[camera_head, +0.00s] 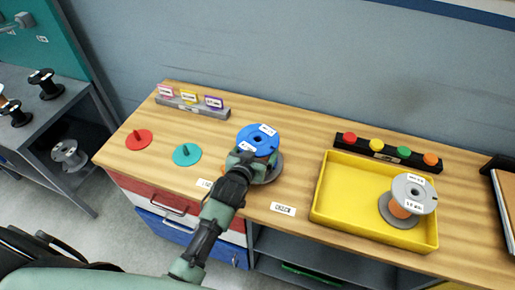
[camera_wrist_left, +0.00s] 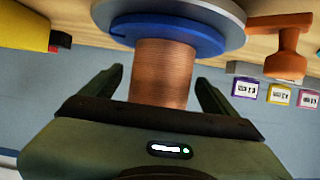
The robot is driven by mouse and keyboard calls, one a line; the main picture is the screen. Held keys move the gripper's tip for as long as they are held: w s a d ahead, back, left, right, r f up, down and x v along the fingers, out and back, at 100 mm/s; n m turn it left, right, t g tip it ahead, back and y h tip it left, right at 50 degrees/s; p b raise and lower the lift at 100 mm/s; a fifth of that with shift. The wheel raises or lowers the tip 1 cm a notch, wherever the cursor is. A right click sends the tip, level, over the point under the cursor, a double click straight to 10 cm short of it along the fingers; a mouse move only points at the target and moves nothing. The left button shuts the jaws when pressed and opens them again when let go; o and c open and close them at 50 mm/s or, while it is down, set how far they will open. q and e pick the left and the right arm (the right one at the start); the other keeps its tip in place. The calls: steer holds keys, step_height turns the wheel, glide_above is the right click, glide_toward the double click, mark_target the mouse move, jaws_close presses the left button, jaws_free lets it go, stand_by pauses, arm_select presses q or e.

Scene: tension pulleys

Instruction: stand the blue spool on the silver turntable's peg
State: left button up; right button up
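The blue spool (camera_head: 258,138) stands upright on the silver turntable (camera_head: 273,171), with white labels on its blue top flange. In the left wrist view, which is upside down, its copper-coloured winding (camera_wrist_left: 163,72) and blue lower flange (camera_wrist_left: 168,35) show against the silver disc (camera_wrist_left: 228,16). The peg is hidden inside the spool. My left gripper (camera_head: 245,160) is at the spool's near side. In the wrist view its fingers (camera_wrist_left: 160,85) are spread on either side of the winding, with a visible gap at the left. My right gripper is not in view.
A red disc (camera_head: 138,140) and a teal disc (camera_head: 187,155) with pegs lie left. An orange flared piece (camera_wrist_left: 287,48) is beside the turntable. A yellow tray (camera_head: 345,192) holds a grey-flanged spool (camera_head: 408,199). A black rack (camera_head: 388,152) with coloured knobs and a label holder (camera_head: 192,106) stand behind.

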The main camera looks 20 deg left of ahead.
arm_select(q)
steer(key=shift+b+v, duration=0.3)
steer(key=shift+v, duration=3.55)
steer(key=shift+r, duration=0.1)
